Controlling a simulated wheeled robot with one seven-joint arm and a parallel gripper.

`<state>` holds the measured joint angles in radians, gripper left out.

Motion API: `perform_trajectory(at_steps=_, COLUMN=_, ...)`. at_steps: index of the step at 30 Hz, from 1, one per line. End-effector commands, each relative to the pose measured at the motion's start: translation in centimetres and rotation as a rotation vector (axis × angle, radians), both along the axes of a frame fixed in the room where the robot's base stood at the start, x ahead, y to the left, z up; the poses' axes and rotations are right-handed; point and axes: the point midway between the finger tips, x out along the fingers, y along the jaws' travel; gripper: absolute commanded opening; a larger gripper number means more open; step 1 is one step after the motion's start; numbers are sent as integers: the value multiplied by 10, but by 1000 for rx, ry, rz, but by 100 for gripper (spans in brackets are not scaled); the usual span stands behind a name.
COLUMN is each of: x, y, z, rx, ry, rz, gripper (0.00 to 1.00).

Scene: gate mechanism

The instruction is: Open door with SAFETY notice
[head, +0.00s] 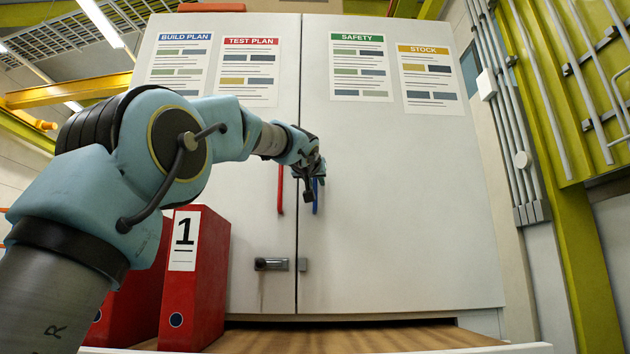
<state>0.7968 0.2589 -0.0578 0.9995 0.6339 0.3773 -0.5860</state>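A tall white cabinet has two doors. The right door (400,200) carries the green-headed SAFETY notice (360,68) and a blue vertical handle (315,197) near the centre seam. The left door (250,125) has a red vertical handle (280,190). Both doors look shut. My gripper (312,180) is at the upper part of the blue handle and hides some of it. I cannot tell whether its fingers are around the handle or only in front of it, nor whether they are open.
A latch (270,264) sits low on the left door by the seam, with a small catch piece (302,264) beside it. Red binders (195,280) stand on the left of a brown board surface (340,338) in front. The right of that surface is clear.

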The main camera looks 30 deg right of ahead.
Motion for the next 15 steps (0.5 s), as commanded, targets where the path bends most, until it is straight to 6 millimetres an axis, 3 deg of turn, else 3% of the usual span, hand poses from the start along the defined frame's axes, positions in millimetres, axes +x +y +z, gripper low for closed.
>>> perform_trajectory(at_steps=2, x=0, y=0, z=0, rx=0, ry=0, rz=0, gripper=30)
perform_trajectory(at_steps=10, x=0, y=0, z=0, rx=0, ry=0, rz=0, gripper=0)
perform_trajectory(at_steps=15, x=0, y=0, z=0, rx=0, ry=0, rz=0, gripper=0)
